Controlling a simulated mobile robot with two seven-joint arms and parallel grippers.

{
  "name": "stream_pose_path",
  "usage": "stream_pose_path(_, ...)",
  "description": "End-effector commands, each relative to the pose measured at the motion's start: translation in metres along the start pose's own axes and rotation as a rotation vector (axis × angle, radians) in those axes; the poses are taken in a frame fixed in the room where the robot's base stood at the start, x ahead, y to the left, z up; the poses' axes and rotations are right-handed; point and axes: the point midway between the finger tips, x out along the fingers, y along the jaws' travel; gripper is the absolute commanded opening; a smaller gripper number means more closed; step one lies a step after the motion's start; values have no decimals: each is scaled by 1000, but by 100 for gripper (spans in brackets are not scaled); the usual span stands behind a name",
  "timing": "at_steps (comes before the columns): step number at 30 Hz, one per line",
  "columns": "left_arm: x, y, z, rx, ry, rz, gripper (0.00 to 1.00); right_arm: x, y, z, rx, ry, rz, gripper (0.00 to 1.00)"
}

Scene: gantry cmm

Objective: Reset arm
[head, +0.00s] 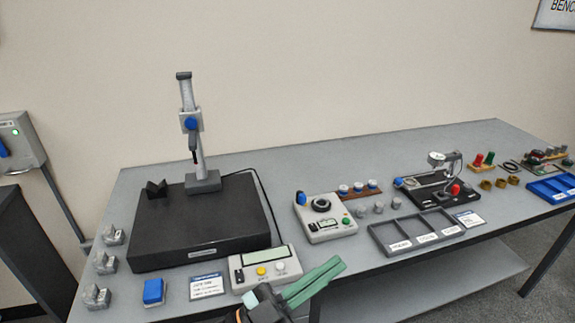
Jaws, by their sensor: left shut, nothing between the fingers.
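My left gripper (318,281) shows at the bottom centre of the head view, with green fingers pointing up and to the right. The fingers are shut together with nothing between them. It is in front of the bench's near edge, beside a small grey display box (264,268) with a yellow and a white button, and covers part of that box's lower right side. My right gripper is not in view.
The grey bench (330,155) holds a height gauge (195,140) on a black plate (200,222), a dial device (325,215), a grey sorting tray (415,232), a black fixture (437,185) and a blue tray (553,188). Metal parts (105,262) and a blue block (154,291) stand front left. The back middle is clear.

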Motion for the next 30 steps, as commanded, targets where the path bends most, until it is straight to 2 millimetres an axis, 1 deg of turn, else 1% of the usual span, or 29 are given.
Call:
stream_pose_path(1, -18, -13, 24, -48, -84, -113, 0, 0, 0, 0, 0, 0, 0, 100)
stream_pose_path(2, -30, -20, 39, -70, -139, -177, 0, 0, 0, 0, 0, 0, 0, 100)
stream_pose_path(3, -49, -28, 59, -102, -215, -257, 0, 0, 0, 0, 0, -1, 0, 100)
stream_pose_path(4, -65, -32, 74, -126, -277, -313, 0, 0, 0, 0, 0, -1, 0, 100)
stream_pose_path(5, -82, -34, 89, -149, -341, -366, 0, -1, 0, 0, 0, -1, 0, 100)
stream_pose_path(6, -106, -35, 109, -180, -427, -428, 0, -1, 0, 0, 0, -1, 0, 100)
stream_pose_path(8, -145, -30, 135, -228, -554, -506, 0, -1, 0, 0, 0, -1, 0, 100)
stream_pose_path(9, -171, -24, 150, -261, -639, -550, 0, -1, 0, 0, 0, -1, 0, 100)
stream_pose_path(11, -211, -10, 170, -310, -763, -604, 0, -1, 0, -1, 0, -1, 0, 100)
stream_pose_path(12, -237, 0, 180, -342, -842, -632, 0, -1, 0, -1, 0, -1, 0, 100)
stream_pose_path(14, -273, 18, 191, -388, -952, -665, 0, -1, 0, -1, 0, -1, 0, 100)
stream_pose_path(15, -295, 30, 196, -418, -1017, -680, 0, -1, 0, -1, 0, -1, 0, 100)
stream_pose_path(18, -338, 57, 202, -480, -1148, -702, 0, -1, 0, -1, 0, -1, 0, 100)
stream_pose_path(21, -365, 76, 203, -522, -1230, -711, 0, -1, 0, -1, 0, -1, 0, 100)
stream_pose_path(23, -375, 83, 203, -537, -1259, -712, 0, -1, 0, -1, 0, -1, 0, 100)
stream_pose_path(26, -381, 87, 203, -546, -1277, -713, 0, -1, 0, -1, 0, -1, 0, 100)
stream_pose_path(30, -380, 88, 203, -546, -1278, -712, 0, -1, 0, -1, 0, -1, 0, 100)
